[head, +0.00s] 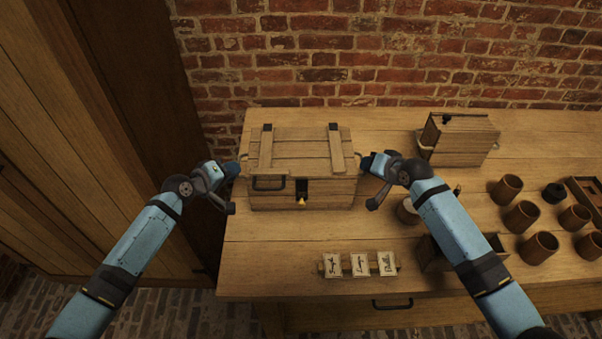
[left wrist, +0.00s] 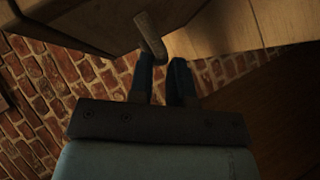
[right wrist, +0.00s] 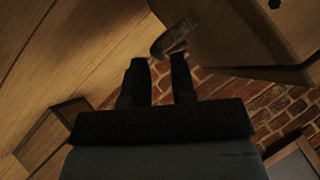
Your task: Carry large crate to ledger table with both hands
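The large wooden crate (head: 302,190) stands lidded on the left part of the table, with dark metal fittings and a front handle. My left gripper (head: 233,170) is at its left end; in the left wrist view a side handle (left wrist: 150,37) reaches toward the gap between the open fingers (left wrist: 164,72). My right gripper (head: 368,163) is at the right end; in the right wrist view the other side handle (right wrist: 174,36) lies just ahead of the open fingers (right wrist: 158,75). I cannot tell whether either handle is touched. Which table is the ledger table is not clear.
A smaller wooden box (head: 460,140) stands at the back right. Several brown cups (head: 521,217) stand on the right. Three labelled cards (head: 359,264) are near the front edge. A brick wall (head: 350,55) is behind the table, and a wooden cabinet (head: 60,130) is left.

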